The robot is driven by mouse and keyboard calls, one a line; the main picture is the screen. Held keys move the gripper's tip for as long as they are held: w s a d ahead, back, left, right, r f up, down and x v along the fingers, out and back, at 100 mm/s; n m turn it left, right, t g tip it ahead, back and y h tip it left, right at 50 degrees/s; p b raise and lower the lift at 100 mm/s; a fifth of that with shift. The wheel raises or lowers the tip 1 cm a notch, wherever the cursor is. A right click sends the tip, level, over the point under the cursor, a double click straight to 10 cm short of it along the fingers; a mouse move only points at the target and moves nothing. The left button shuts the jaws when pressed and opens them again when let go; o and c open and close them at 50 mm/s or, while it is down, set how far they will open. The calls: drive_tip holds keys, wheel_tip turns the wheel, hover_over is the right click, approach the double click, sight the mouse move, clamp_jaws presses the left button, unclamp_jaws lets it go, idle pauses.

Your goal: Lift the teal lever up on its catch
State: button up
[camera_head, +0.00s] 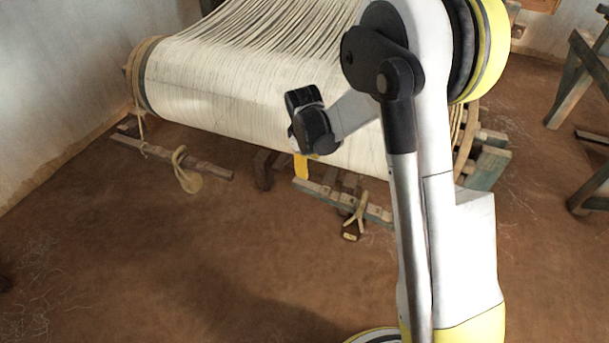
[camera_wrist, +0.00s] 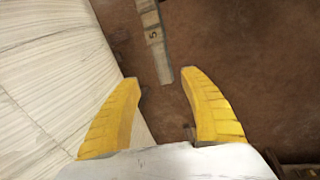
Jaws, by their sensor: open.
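A worn bar with faded grey-teal paint (camera_head: 345,200) sits low under the front of the cloth roll in the head view. I cannot tell for sure that it is the teal lever. In the wrist view a narrow worn bar marked "5" (camera_wrist: 153,35) runs down from the top edge, its end appearing between my fingertips. My gripper (camera_wrist: 159,76) is open and empty, its yellow fingers apart. In the head view one yellow finger (camera_head: 301,166) shows pointing down in front of the roll, above the bar. The catch cannot be made out.
The wide cream warp roll (camera_head: 230,105) is close beside my gripper and fills the left of the wrist view. A weathered bar (camera_head: 175,155) with a hanging cord loop lies at left. A wooden frame (camera_head: 585,75) stands at right. The earth floor in front is clear.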

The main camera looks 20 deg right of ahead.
sight(309, 185)
drive_tip(key=shift+n, duration=0.4)
drive_tip(key=b+x, duration=0.2)
drive_tip(key=x, duration=0.5)
drive_tip(key=b+x, duration=0.2)
drive_tip(key=x, duration=0.6)
drive_tip(key=shift+a+b, duration=0.25)
drive_tip(key=shift+b, duration=0.1)
drive_tip(key=shift+r, duration=0.1)
drive_tip(key=shift+c, duration=0.5)
